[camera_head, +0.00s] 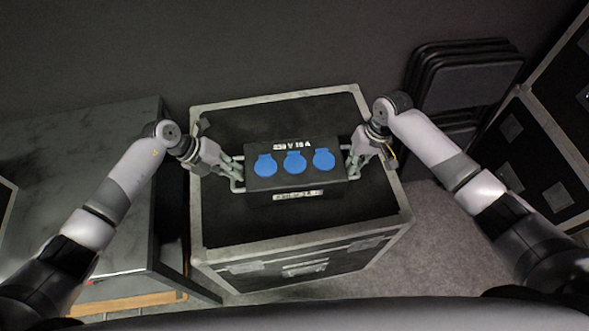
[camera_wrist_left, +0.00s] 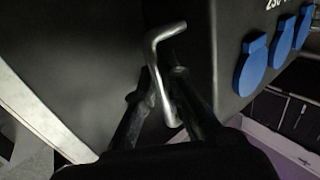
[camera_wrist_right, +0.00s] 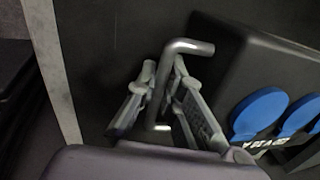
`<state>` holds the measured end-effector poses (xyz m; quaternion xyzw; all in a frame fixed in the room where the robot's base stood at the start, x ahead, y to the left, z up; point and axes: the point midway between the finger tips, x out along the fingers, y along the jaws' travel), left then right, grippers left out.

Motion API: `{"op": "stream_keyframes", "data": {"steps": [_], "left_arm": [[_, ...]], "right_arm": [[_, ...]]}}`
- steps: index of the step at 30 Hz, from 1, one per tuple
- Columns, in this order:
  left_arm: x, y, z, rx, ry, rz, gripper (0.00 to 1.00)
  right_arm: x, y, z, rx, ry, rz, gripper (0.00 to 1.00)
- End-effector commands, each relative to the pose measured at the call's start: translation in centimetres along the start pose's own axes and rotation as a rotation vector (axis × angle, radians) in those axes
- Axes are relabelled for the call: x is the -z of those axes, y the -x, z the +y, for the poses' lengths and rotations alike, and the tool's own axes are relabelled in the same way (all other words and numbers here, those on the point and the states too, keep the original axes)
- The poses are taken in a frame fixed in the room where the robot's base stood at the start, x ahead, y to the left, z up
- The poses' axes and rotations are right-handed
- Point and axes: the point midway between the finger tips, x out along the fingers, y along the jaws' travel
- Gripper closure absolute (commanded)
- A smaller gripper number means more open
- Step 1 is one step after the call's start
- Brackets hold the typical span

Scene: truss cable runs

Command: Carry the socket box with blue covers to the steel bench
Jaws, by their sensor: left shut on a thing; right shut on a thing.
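The black socket box (camera_head: 295,178) has three round blue covers and white "230 V 16 A" lettering. It is over the top of a black flight case (camera_head: 225,223); I cannot tell whether it rests on it or hangs just above. My left gripper (camera_head: 234,170) is shut on the box's left metal handle, also seen in the left wrist view (camera_wrist_left: 160,75). My right gripper (camera_head: 353,164) is shut on the right handle, which shows in the right wrist view (camera_wrist_right: 163,85). A dark grey bench (camera_head: 80,150), possibly the steel bench, stands at the left.
Folded black chairs (camera_head: 465,75) lean at the back right. Another metal-edged case (camera_head: 545,150) stands at the right edge. Grey floor (camera_head: 440,225) is clear between it and the flight case. A gap separates the bench from the flight case.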

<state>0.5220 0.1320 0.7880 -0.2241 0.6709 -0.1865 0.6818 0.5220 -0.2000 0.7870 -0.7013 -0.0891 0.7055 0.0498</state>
Motion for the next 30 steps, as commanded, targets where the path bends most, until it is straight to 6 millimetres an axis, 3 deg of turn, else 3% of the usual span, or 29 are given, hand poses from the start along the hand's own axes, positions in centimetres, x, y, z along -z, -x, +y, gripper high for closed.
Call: {"op": "stream_keyframes", "data": {"steps": [20,30], "left_arm": [[-0.2,0.4,-0.2,0.001,0.0,-0.004,1.0],[-0.2,2.4,-1.5,0.0,0.0,-0.004,1.0]], "right_arm": [[0.1,0.5,0.0,0.0,0.0,0.004,1.0],[0.1,2.8,-0.5,-0.001,-0.001,0.003,1.0]]}}
